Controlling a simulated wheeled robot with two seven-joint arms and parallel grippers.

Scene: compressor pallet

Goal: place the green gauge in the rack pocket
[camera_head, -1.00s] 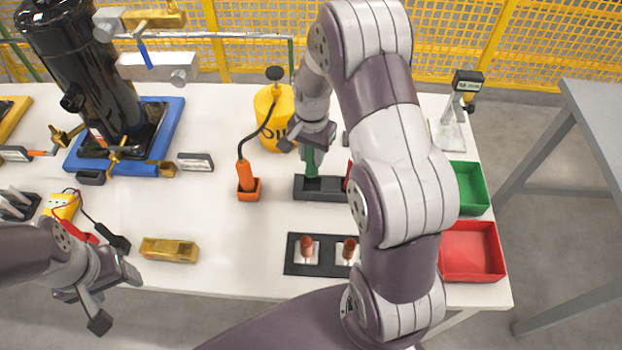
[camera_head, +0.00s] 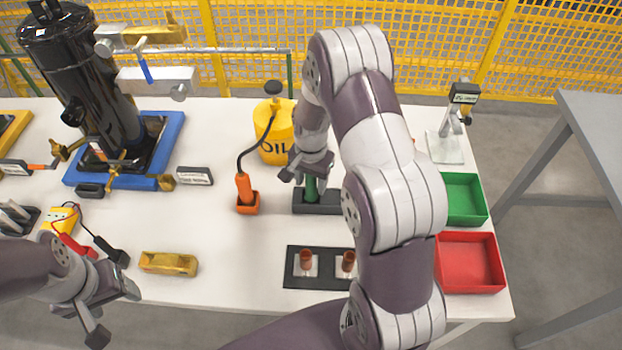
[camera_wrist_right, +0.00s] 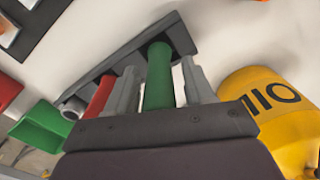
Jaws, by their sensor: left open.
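The green gauge (camera_wrist_right: 160,75) is a green cylinder with one end at a pocket of the dark grey rack (camera_wrist_right: 182,37). In the head view only a short green part of the gauge (camera_head: 311,188) shows between my right gripper (camera_head: 308,168) and the rack (camera_head: 320,207). My right gripper's fingers (camera_wrist_right: 160,85) stand on both sides of the gauge and hold it; contact on the right side is hard to see. How deep the gauge sits is hidden. My left gripper (camera_head: 113,312) is open and empty near the table's front edge.
A red cylinder (camera_wrist_right: 101,94) stands in the same rack. A yellow oil can (camera_head: 275,135) is close behind my right gripper. An orange holder (camera_head: 248,203) stands left of the rack. Green (camera_head: 464,198) and red (camera_head: 470,263) bins are at the right. A dark plate (camera_head: 318,281) lies in front.

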